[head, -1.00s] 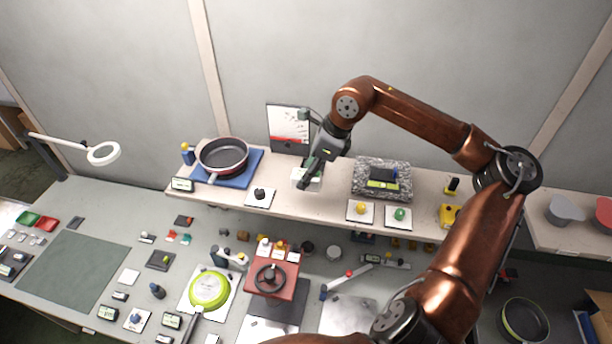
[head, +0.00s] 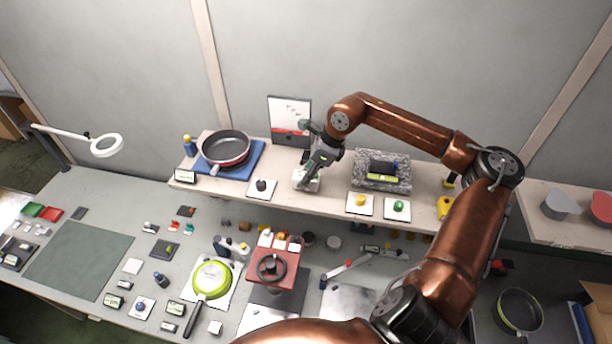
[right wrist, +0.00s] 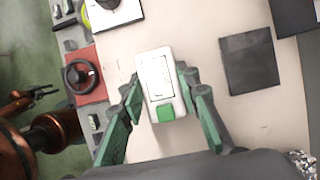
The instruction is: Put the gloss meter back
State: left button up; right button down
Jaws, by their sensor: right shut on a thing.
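My right gripper (head: 308,180) is shut on a small white device with a green button, which looks like the gloss meter (right wrist: 158,78). In the right wrist view the green fingers (right wrist: 160,110) lie along both its sides. In the head view the white device (head: 303,184) shows below the fingers, over the middle of the raised shelf (head: 325,200). I cannot tell whether it touches the shelf. A dark square pad (right wrist: 250,62) lies bare on the shelf beside the device, apart from it.
A pan (head: 226,148) sits on a blue mat to the left. A tablet-like panel (head: 289,118) stands behind. A speckled stone block (head: 381,160) and white pads with yellow (head: 360,201) and green knobs (head: 399,207) are to the right. A red handwheel unit (head: 272,267) stands below.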

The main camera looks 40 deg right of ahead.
jog(key=c, duration=1.9)
grip_release()
jog(key=shift+f, duration=0.15)
jog(key=o, duration=0.4)
jog(key=shift+o, duration=0.2)
jog(key=shift+r, duration=0.2)
jog(key=b+v, duration=0.2)
jog(key=v, duration=1)
jog(key=shift+b, duration=0.4)
